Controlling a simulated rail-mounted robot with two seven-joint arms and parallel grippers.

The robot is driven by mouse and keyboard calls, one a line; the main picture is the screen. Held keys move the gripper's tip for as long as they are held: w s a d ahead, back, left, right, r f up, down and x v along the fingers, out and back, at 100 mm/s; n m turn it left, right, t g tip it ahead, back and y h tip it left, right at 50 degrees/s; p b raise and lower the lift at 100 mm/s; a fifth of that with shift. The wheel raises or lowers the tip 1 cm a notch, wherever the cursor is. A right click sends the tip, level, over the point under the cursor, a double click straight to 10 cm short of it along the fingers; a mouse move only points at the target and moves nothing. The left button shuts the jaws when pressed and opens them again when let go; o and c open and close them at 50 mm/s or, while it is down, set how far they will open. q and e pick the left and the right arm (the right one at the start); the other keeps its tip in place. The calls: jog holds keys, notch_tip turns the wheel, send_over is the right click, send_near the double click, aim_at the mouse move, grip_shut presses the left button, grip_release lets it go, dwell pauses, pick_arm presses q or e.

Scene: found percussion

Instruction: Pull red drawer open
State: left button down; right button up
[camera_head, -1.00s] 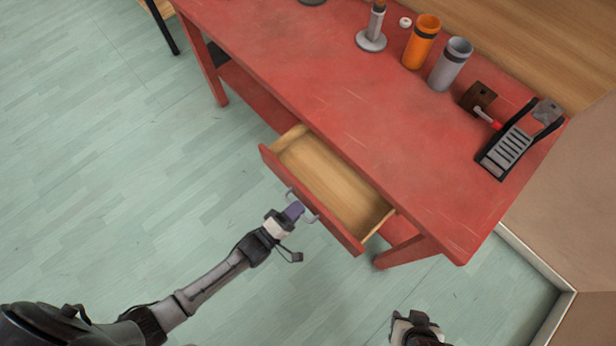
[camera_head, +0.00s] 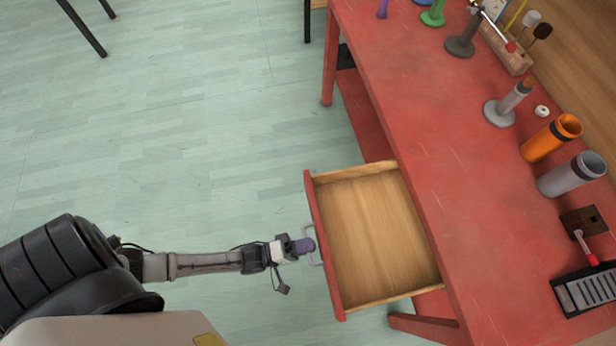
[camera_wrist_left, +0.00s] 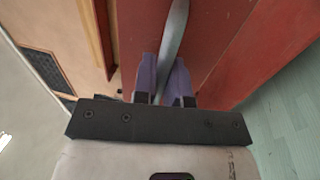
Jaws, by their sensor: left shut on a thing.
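The red drawer (camera_head: 323,250) stands pulled out of the red table (camera_head: 440,150). Its bare wooden inside (camera_head: 378,235) is empty. A pale metal handle (camera_head: 314,259) is on its red front. My left gripper (camera_head: 305,246) is at the handle, its arm coming in from the left. In the left wrist view its purple fingers (camera_wrist_left: 163,80) are shut on the grey handle bar (camera_wrist_left: 174,45), close to the red drawer front (camera_wrist_left: 205,30). My right gripper is out of view.
Dark chair legs (camera_head: 82,28) show at the top left. The pale green floor (camera_head: 200,130) beside the drawer is clear.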

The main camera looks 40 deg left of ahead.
pick_arm(q)
jog(key=c, duration=1.2)
grip_release()
jog(key=v, duration=1.3)
jog(key=shift+s+a, duration=0.3)
